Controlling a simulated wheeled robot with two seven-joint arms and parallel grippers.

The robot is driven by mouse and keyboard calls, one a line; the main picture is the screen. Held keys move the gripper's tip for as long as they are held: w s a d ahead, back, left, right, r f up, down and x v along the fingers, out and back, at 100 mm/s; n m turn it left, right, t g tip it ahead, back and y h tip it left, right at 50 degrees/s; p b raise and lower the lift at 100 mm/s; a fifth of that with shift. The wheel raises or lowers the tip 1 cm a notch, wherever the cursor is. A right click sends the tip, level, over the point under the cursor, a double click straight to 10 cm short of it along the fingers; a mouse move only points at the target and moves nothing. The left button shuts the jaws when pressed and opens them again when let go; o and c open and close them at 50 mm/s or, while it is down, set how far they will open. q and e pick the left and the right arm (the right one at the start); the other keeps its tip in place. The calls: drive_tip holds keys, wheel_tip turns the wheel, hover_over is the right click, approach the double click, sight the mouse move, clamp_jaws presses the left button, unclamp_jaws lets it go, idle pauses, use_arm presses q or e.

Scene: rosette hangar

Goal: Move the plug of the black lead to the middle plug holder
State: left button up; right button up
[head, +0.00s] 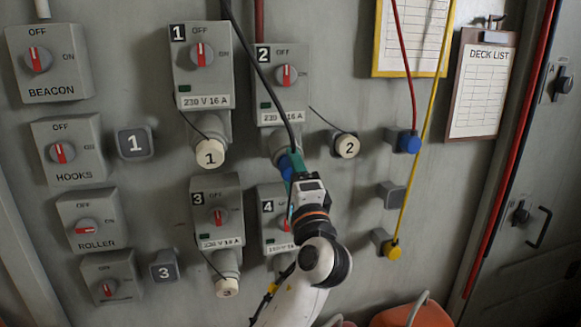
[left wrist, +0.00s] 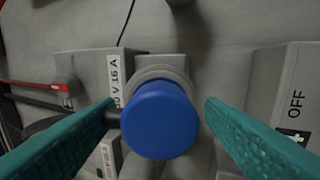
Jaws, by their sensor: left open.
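The black lead (head: 262,75) hangs from the top of the head view to the socket under switch box 2 (head: 285,75). Its blue plug (head: 286,168) is mostly hidden there by my left gripper (head: 291,163). In the left wrist view the blue plug (left wrist: 160,120) sits at the grey socket (left wrist: 163,73), end towards the camera. My left gripper's teal fingers (left wrist: 160,125) are open, one on each side of the plug, with gaps visible. The middle plug holder (head: 392,193) is a grey block at the right and looks empty. My right gripper is in neither view.
The upper holder bears a blue plug (head: 409,142) on a red lead; the lower bears a yellow plug (head: 391,250) on a yellow lead. Cap 2 (head: 346,145) hangs right of the socket. Box 4 (head: 275,212) lies just below. The wall towards the holders is mostly clear.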

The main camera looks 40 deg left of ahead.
use_arm(q)
drive_tip(key=shift+c, duration=0.2)
idle(0.5)
drive_tip(key=c, duration=1.3)
drive_tip(key=shift+b+v, duration=0.8)
drive_tip(key=shift+v, duration=2.2)
